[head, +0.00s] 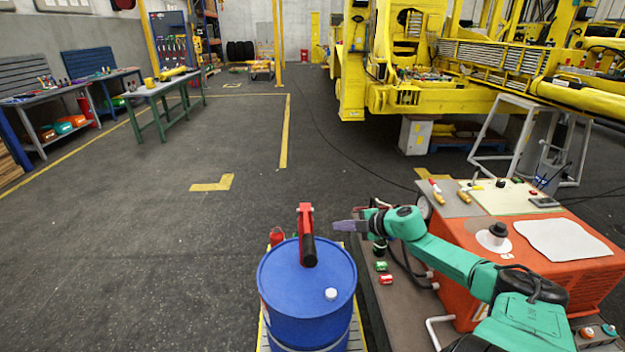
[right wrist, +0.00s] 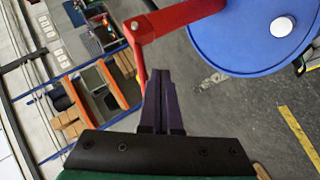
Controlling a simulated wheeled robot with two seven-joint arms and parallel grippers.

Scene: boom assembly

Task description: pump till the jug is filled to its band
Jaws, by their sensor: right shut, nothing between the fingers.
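A blue drum (head: 306,288) with a white cap on its lid stands in front of me. A red hand pump (head: 305,213) rises from it, with a black handle (head: 308,250) pointing toward me. A small red object (head: 277,237), possibly the jug, stands behind the drum's left side, mostly hidden; its fill level and band cannot be made out. My right gripper (head: 345,226) is shut and empty, right of the pump and apart from the handle. In the right wrist view its fingers (right wrist: 163,92) are together close to the red pump (right wrist: 136,32). My left gripper is not in view.
An orange cabinet (head: 470,262) and a bench edge with small red and green cans (head: 384,279) lie to the right, under my right arm. A yellow machine (head: 410,95) stands behind. The floor left of the drum is clear.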

